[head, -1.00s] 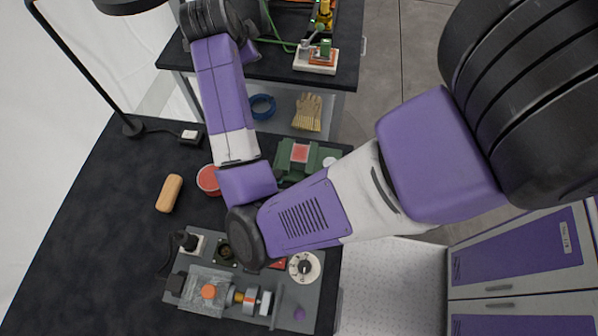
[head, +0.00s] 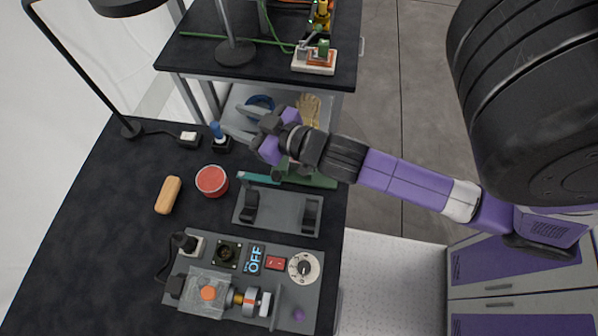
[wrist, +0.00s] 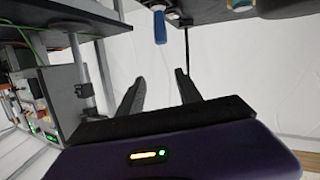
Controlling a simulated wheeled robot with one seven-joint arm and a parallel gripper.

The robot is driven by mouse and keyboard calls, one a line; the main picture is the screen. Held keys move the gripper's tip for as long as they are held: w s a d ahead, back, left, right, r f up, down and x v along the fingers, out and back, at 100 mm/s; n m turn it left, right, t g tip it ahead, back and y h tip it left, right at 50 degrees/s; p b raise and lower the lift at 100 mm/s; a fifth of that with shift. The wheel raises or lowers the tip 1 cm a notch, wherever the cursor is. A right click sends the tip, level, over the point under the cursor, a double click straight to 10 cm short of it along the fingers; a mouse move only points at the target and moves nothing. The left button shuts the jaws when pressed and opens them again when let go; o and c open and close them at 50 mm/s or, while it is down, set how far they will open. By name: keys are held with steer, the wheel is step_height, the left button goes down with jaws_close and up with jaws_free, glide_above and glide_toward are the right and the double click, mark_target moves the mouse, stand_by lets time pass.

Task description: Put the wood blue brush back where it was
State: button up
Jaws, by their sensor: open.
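A blue-handled tool (head: 217,130) stands upright in a small black holder (head: 221,145) near the table's back edge; the blue handle also shows at the top of the wrist view (wrist: 160,27). A pale wooden oblong piece (head: 168,195) lies on the table at the left. I cannot tell for certain which of the two is the wood blue brush. My gripper (head: 246,122) is open over the back edge, just right of the blue handle and apart from it. In the wrist view its fingers (wrist: 161,78) stand apart with nothing between them.
A red-topped round tub (head: 212,181), a grey stand with two black posts (head: 278,212) and a control panel (head: 228,283) occupy the table. A black lamp (head: 131,127) stands at the back left. The front left tabletop is clear.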

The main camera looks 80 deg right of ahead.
steer(key=s+a+r+n+y, duration=0.2)
steer(key=s+a+y, duration=0.3)
steer(key=s+a, duration=1.1)
steer(key=shift+s+a+r, duration=0.25)
steer(key=shift+s+a, duration=0.05)
steer(key=shift+a, duration=0.85)
steer(key=shift+f, duration=0.1)
step_height(320, 180, down, 4)
steer(key=b, duration=0.4)
steer(key=shift+f+b, duration=0.25)
steer(key=shift+b, duration=0.1)
